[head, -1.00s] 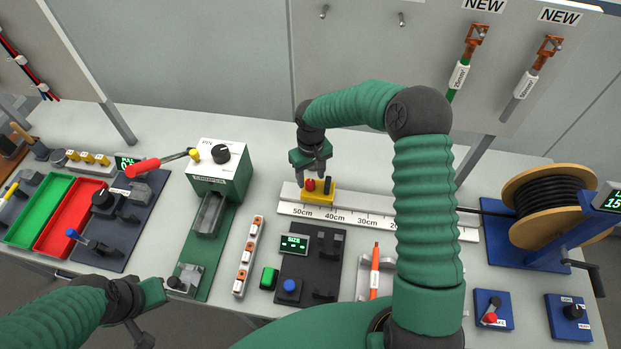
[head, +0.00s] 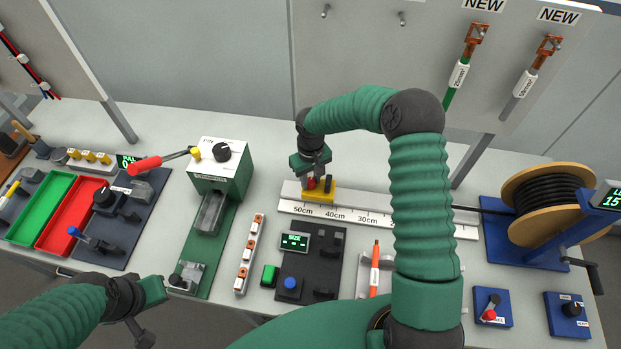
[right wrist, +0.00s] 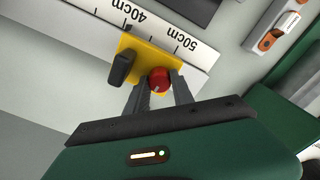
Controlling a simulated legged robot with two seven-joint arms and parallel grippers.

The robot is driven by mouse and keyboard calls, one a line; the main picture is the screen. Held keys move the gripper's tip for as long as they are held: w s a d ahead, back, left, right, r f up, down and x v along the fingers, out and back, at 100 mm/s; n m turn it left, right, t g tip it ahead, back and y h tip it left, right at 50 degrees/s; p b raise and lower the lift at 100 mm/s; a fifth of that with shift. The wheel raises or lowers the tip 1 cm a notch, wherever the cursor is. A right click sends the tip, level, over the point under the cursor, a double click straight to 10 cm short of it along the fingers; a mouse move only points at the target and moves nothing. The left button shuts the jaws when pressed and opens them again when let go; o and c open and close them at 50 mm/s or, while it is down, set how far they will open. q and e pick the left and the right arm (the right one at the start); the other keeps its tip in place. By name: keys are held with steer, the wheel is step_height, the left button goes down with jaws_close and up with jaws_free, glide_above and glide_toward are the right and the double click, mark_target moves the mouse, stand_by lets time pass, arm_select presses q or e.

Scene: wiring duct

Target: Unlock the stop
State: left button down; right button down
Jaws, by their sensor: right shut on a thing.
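The yellow stop (head: 322,196) sits on the white ruler rail (head: 350,213) between the 50cm and 40cm marks. It carries a red knob (right wrist: 158,79) and a black handle (right wrist: 122,67), both clear in the right wrist view. My right gripper (head: 315,177) is over the stop from above. In the right wrist view its fingers (right wrist: 162,88) stand on either side of the red knob and are shut on it. My left gripper (head: 150,293) is at the lower left, away from the stop; its fingers are too unclear to judge.
A green machine (head: 219,172) with a red lever stands left of the rail. A black board (head: 308,262) with a size display lies in front of it. A cable reel (head: 545,205) stands at the right. The table behind the rail is clear.

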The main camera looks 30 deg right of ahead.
mark_target(311, 180)
steer(key=shift+n, duration=0.6)
steer(key=c, duration=1.1)
jaws_free()
step_height(311, 180, up, 17)
steer(key=shift+w+f+b, duration=0.1)
steer(key=shift+b, duration=0.7)
